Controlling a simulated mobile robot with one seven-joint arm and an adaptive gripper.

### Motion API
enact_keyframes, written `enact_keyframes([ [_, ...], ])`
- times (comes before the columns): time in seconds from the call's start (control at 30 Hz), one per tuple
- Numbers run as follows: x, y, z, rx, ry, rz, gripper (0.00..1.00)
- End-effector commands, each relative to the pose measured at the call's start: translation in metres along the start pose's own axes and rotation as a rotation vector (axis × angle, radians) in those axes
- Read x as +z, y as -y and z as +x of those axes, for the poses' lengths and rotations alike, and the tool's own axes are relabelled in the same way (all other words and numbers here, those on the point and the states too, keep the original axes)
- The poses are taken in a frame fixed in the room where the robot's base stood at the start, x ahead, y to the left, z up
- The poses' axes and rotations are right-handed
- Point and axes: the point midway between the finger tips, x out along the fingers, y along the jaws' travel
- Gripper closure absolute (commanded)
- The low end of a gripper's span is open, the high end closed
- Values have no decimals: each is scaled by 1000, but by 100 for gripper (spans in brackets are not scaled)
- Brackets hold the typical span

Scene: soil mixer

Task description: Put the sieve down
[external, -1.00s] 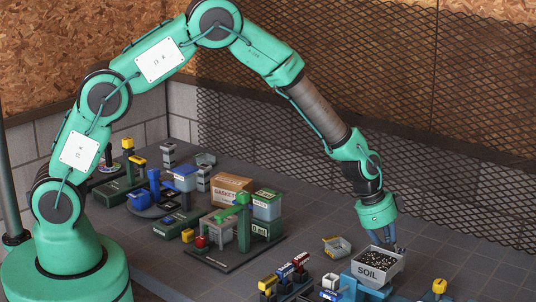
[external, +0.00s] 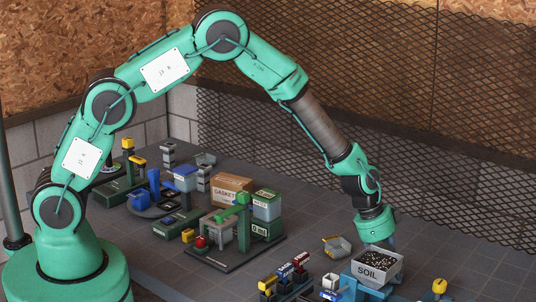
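A small grey open pan with a yellow part at its left edge (external: 338,248) lies on the dark table, left of the soil bin. It may be the sieve, but any mesh is too small to make out. My gripper (external: 383,242) points down just behind the grey bin marked SOIL (external: 369,272), to the right of the pan. The bin's back rim hides the fingertips, so I cannot see whether they are apart or hold anything.
The soil bin stands on a blue stand (external: 362,288), with dark speckled soil in it. Small coloured blocks (external: 284,272) stand to its left, and a yellow-topped knob (external: 439,287) to its right. A green frame machine (external: 240,212) stands farther left. The table behind the bin is clear.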

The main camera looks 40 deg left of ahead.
Motion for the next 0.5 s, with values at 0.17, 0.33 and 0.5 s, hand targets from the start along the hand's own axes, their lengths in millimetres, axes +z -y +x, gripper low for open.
enact_keyframes([
  [0.17, 0, 0, 0, 0, 0, 0, 75],
  [0.33, 0, 0, -1, 0, 0, 0, 75],
  [0.5, -2, 0, -4, 0, 0, 0, 75],
])
